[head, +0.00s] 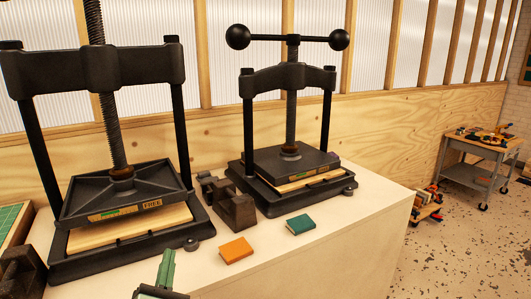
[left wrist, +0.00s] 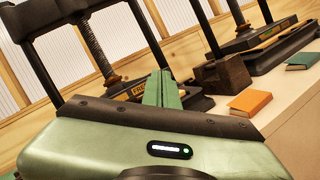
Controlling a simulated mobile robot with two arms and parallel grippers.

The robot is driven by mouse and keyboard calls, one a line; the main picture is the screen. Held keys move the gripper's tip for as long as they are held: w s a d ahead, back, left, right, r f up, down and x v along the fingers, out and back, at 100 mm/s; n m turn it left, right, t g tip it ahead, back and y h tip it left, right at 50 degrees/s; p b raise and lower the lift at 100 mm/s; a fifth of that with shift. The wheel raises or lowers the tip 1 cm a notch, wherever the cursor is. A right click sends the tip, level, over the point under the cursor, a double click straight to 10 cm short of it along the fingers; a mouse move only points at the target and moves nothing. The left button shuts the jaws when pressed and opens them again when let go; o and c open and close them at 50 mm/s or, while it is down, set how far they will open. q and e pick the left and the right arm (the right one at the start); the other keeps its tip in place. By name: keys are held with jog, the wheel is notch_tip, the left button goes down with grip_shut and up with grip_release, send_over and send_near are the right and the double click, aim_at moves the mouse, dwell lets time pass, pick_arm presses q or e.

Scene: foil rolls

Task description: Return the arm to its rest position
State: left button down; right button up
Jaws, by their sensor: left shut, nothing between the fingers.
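My left gripper (head: 166,268) shows at the bottom of the head view, with its green fingers together and nothing between them. In the left wrist view its green fingers (left wrist: 161,90) point up and are shut. It is in front of the left black press (head: 120,200), apart from the orange book (head: 236,250), which lies to its right on the white bench. My right gripper is in neither view.
A second press (head: 290,160) stands farther right, with dark blocks (head: 235,208) beside it. A teal book (head: 300,224) lies near the bench (head: 345,230) front. A green mat (head: 10,218) is at the left edge. A cart (head: 480,165) stands far right on open floor.

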pick_arm(q)
jog(key=s+d+m+g+h, duration=0.1)
jog(key=s+d+m+h, duration=0.4)
jog(key=d+m+h, duration=0.65)
jog(key=s+d+f+m+g, duration=0.5)
jog(key=s+f+m+g, duration=0.45)
jog(key=m, duration=0.45)
jog(key=s+a+f+m+g+y, duration=0.35)
jog(key=s+a+f, duration=0.25)
jog(key=s, duration=0.3)
jog(key=s+a+f+m+g+y, duration=0.3)
jog(key=s+a+f+y, duration=0.3)
jog(key=s, duration=0.3)
notch_tip(320, 180, down, 27)
jog(key=s+g+h, duration=0.1)
jog(key=s+g, duration=0.1)
jog(key=s+a+f, duration=0.2)
jog(key=s+f, duration=0.6)
jog(key=s+a+f, duration=0.1)
jog(key=s+f, duration=0.6)
jog(key=s, duration=0.1)
jog(key=shift+s+a+f+m+g, duration=0.15)
jog(key=shift+a+f+m+g, duration=0.15)
jog(key=shift+a+f+g, duration=0.1)
